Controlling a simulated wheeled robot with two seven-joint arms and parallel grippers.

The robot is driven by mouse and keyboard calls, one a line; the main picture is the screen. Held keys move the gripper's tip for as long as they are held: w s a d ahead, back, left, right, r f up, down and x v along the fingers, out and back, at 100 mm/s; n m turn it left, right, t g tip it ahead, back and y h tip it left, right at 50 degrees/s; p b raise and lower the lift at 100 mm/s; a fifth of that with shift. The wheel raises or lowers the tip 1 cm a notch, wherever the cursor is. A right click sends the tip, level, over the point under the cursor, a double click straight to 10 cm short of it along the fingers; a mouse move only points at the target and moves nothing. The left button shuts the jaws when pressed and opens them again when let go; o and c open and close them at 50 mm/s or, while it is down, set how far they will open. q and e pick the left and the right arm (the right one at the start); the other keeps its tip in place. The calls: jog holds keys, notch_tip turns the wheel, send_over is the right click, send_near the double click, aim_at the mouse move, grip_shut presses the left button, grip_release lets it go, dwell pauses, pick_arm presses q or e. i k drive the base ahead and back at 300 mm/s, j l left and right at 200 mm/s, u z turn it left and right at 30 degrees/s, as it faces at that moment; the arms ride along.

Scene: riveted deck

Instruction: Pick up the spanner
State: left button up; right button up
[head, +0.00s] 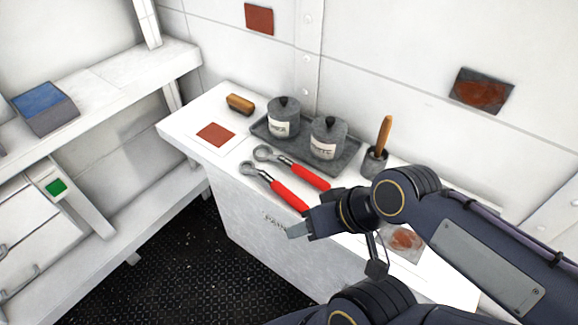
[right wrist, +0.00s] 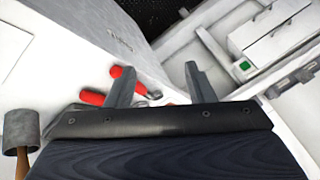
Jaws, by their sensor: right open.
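Two spanners with red handles and grey ring heads lie side by side on the white counter. The front spanner (head: 290,196) has its handle end close to my right gripper in the picture; the rear spanner (head: 309,177) lies behind it, nearer the tray. My right gripper (head: 293,231) is open and empty by the counter's front edge, apart from both spanners. In the right wrist view my open right gripper (right wrist: 158,70) shows its two fingers spread; red handles (right wrist: 92,97) show left of and behind the left finger, which partly hides the spanners. My left gripper is not seen.
A dark tray (head: 345,168) with two lidded grey pots (head: 284,118) stands behind the spanners. Shelving (head: 120,85) stands left.

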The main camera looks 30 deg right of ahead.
aim_at(301, 172)
jog(key=z, duration=2.5)
jog(key=u, duration=1.4)
jog(key=i+j+z, duration=0.2)
jog(key=j, duration=0.2)
jog(key=i+j+z, duration=0.15)
jog(key=j, duration=0.3)
jog(key=j+z, duration=0.2)
jog(key=j, duration=0.2)
jog(key=i+j+z, duration=0.15)
jog(key=j, duration=0.35)
